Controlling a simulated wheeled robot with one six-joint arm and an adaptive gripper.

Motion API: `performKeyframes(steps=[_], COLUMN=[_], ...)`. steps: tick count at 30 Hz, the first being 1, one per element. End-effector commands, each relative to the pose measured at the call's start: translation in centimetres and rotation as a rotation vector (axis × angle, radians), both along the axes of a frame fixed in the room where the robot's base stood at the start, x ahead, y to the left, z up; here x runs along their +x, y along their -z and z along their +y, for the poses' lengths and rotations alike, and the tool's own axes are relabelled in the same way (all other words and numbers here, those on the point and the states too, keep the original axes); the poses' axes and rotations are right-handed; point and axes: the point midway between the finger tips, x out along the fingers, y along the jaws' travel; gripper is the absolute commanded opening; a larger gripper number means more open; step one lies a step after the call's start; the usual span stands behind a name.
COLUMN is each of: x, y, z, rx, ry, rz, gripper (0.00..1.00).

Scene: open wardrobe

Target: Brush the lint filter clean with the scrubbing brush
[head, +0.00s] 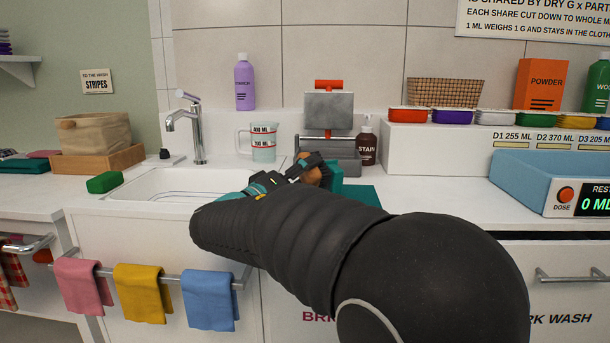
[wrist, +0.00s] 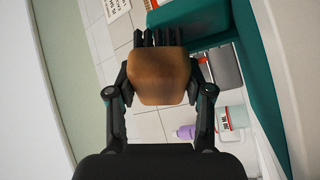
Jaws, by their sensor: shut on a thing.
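My gripper (head: 305,170) is shut on a brown block, which looks like the wooden back of the scrubbing brush (wrist: 158,76); a little of it also shows in the head view (head: 312,175). In the wrist view, dark prongs at its far end could be bristles or finger parts; I cannot tell which. A grey panel with an orange-red top bar (head: 328,108), possibly the lint filter, stands upright on a grey base just behind my gripper. A teal piece (head: 331,172) is beside the gripper, partly hidden. I cannot tell whether the brush touches anything.
A sink (head: 150,187) with a tap (head: 190,128) is left. A measuring jug (head: 263,143) and a brown STAIN bottle (head: 367,140) flank the panel. A green sponge (head: 104,182) lies left of the sink. Cloths hang in front.

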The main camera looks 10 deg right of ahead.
Motion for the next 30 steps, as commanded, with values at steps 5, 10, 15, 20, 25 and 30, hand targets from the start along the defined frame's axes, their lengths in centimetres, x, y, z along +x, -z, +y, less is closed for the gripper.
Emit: performKeyframes(steps=[5, 10, 15, 20, 25, 30], x=[0.0, 0.1, 0.2, 0.2, 0.3, 0.3], y=[0.0, 0.0, 0.0, 0.0, 0.0, 0.0], z=[-0.3, -0.6, -0.9, -1.2, -1.4, -1.7], rx=[0.000, 0.000, -0.001, 0.000, -0.001, 0.000], ry=[0.000, 0.001, 0.002, 0.001, 0.000, 0.000], rz=[-0.001, 0.000, -0.001, 0.000, -0.001, -0.001], gripper=[0.24, 0.24, 0.24, 0.24, 0.24, 0.24])
